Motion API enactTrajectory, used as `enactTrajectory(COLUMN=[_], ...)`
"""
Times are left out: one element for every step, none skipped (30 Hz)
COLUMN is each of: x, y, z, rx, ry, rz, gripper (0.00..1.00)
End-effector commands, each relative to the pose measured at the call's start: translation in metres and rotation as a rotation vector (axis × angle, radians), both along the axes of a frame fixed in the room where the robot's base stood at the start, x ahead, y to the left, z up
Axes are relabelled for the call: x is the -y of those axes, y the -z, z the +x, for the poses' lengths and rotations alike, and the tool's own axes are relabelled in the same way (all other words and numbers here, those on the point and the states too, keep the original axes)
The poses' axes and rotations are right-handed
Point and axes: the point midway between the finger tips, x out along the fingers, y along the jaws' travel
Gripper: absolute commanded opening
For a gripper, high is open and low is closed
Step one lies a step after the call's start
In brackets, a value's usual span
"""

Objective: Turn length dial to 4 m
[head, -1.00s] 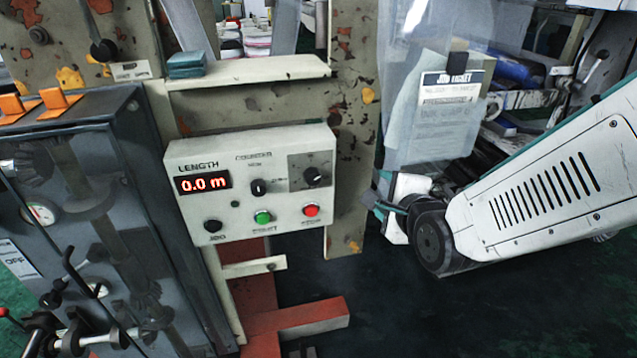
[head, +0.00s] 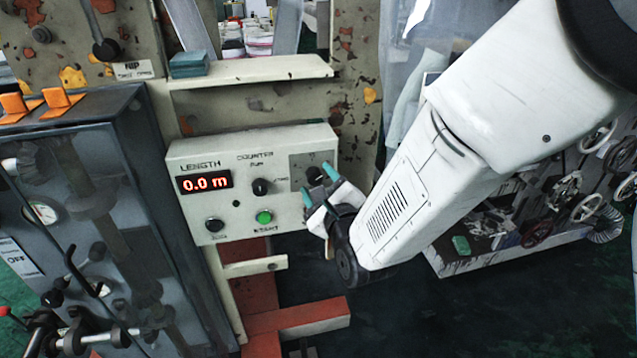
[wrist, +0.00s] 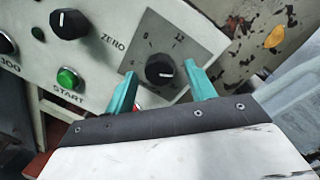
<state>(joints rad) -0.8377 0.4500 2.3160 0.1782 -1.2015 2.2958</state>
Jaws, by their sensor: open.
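The length dial, a black knob (wrist: 160,69) on a grey scale plate (wrist: 188,42), sits at the right of the counter panel (head: 180,155). In the head view the knob (head: 315,173) shows just beside my fingertips. My gripper (head: 320,190) is open. In the wrist view its two teal fingers (wrist: 160,88) stand on either side of the knob, with gaps showing; I cannot tell whether they reach its depth. The scale shows 12 at upper right; other marks are small. The red display (head: 205,183) reads 0.0 m.
A second black knob (head: 261,187) and a green START button (head: 264,217) lie left of the dial. A red button (wrist: 138,106) is mostly hidden behind my gripper. A shelf (head: 250,75) juts out above the panel.

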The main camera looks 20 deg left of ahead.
Motion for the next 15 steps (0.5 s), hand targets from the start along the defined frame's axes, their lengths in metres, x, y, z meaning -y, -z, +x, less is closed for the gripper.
enactTrajectory(x=[-0.0015, -0.0022, -0.0027, -0.0029, -0.0029, -0.0028, -0.0028, -0.0028, -0.0027, -0.0027, -0.0027, -0.0026, -0.0027, -0.0027, -0.0026], y=[0.0000, -0.0001, -0.0001, -0.0001, -0.0001, -0.0001, -0.0001, -0.0001, -0.0001, -0.0001, -0.0001, 0.0000, -0.0001, -0.0001, 0.0001], z=[0.0021, 0.0029, 0.0035, 0.0037, 0.0038, 0.0038, 0.0036, 0.0036, 0.0036, 0.0036, 0.0036, 0.0035, 0.0035, 0.0035, 0.0034], rx=[0.000, 0.000, 0.000, 0.000, 0.001, 0.001, 0.001, 0.001, 0.001, 0.001, 0.001, 0.000, 0.000, 0.000, 0.000], ry=[0.000, 0.000, 0.000, 0.000, 0.000, 0.000, 0.000, 0.000, 0.000, 0.000, 0.000, -0.001, -0.001, -0.001, -0.001], rz=[0.000, 0.000, 0.000, 0.000, -0.001, -0.001, -0.001, -0.001, -0.001, -0.001, -0.001, -0.001, -0.001, -0.001, -0.001], gripper=[0.55, 0.55, 0.55, 0.55, 0.55, 0.55, 0.55, 0.55, 0.55, 0.49, 0.41, 0.30, 0.21, 0.13, 0.10])
